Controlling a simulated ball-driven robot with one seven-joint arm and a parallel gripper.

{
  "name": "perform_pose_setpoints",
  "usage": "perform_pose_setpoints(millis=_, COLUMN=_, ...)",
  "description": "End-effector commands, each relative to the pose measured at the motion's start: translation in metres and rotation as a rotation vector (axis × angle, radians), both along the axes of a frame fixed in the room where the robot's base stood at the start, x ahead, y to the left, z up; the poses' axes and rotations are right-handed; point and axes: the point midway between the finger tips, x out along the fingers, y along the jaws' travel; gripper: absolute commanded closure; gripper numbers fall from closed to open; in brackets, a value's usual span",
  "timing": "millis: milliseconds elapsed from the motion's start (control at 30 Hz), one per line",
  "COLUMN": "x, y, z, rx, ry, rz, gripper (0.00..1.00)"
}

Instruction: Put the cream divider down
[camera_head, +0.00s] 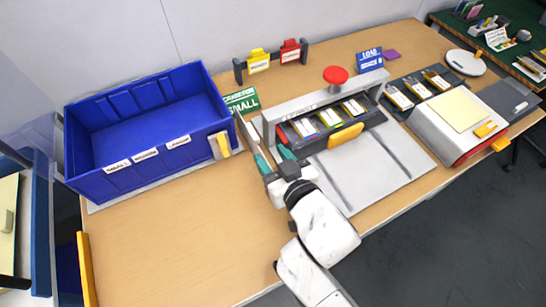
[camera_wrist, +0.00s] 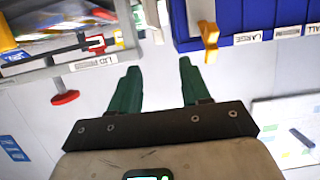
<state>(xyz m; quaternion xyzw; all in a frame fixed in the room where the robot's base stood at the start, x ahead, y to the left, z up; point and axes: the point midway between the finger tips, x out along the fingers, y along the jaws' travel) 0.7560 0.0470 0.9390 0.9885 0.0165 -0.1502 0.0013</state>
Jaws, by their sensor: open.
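A thin pale upright strip (camera_head: 247,133), which may be the cream divider, stands between the blue bin (camera_head: 143,122) and the machine with the red button. A similar pale strip (camera_wrist: 151,18) shows at the top of the wrist view, beyond my fingertips. I cannot tell for sure that it is the divider. My gripper (camera_head: 274,158) is beside the machine's left front. In the wrist view its two green fingers (camera_wrist: 160,68) are spread apart with nothing visible between them. The near end of the strip is partly hidden by a finger in the head view.
The machine (camera_head: 318,100) holds several labelled pouches behind an orange handle (camera_head: 345,135). A green SMALL sign (camera_head: 241,101) stands behind the strip. A white box (camera_head: 430,133) with a pale yellow sheet (camera_head: 458,110) is at the right. The wooden table (camera_head: 190,215) is clear at front left.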

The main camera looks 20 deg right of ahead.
Motion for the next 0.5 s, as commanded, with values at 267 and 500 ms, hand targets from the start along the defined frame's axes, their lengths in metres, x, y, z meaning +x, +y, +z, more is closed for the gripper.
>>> perform_pose_setpoints(millis=267, x=0.017, y=0.001, z=-0.006, rx=-0.003, ry=-0.001, rz=0.001, gripper=0.53)
perform_pose_setpoints(millis=500, x=0.05, y=0.002, z=-0.017, rx=-0.004, ry=-0.002, rz=0.0, gripper=0.53)
